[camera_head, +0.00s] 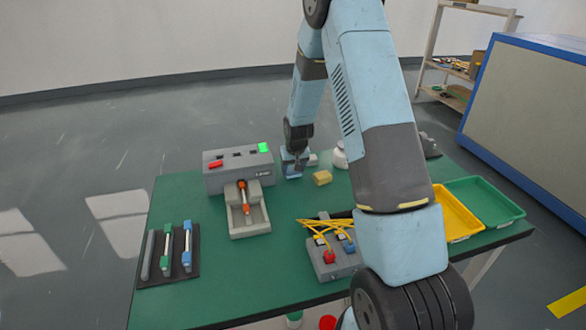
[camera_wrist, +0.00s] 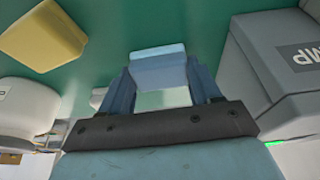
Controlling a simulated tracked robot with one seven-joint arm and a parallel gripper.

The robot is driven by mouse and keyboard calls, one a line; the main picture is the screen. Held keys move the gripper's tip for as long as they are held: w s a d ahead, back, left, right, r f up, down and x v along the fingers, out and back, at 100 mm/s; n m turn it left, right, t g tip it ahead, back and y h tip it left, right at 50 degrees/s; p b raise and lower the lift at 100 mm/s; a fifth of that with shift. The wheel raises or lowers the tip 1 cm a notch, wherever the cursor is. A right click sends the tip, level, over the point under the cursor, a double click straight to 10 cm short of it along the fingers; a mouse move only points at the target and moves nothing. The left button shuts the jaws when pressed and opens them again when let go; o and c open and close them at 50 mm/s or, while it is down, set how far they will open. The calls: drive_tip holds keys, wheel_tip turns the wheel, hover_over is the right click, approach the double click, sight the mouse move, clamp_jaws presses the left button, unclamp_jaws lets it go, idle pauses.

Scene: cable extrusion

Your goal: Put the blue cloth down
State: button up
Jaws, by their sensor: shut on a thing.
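The blue cloth (camera_wrist: 158,68) is a pale blue, folded-looking piece between the fingertips in the wrist view. My gripper (camera_wrist: 160,82) is shut on it, with a finger at each side. Green table surface shows beyond the cloth and in the gap between the fingers. In the head view my gripper (camera_head: 294,165) is low over the back of the green table (camera_head: 185,205), just right of the grey box. The cloth is too small there to tell from the fingers. I cannot tell whether the cloth touches the table.
The grey box (camera_head: 235,182) with red and green parts stands close on the left. A yellow block (camera_head: 322,178) and a white container (camera_head: 340,156) are close on the right. A grey tray (camera_head: 250,230) and a connector box with yellow cables (camera_head: 333,262) are nearer the front.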

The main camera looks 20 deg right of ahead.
drive_tip(key=shift+f, duration=0.1)
drive_tip(key=o, duration=1)
drive_tip(key=s+r, duration=0.6)
drive_tip(key=r, duration=0.4)
drive_tip(key=s+r+t, duration=0.1)
drive_tip(key=s+r, duration=0.5)
drive_tip(key=r, duration=0.4)
drive_tip(key=s+r, duration=0.6)
drive_tip(key=r, duration=0.4)
drive_tip(key=shift+t, duration=0.6)
drive_tip(key=s+r, duration=0.2)
drive_tip(key=s, duration=0.5)
drive_tip(key=s+r, duration=0.3)
drive_tip(key=s, duration=0.5)
drive_tip(key=s+r, duration=0.2)
drive_tip(key=s, duration=0.5)
drive_tip(key=shift+s+r, duration=0.2)
drive_tip(key=shift+r, duration=0.1)
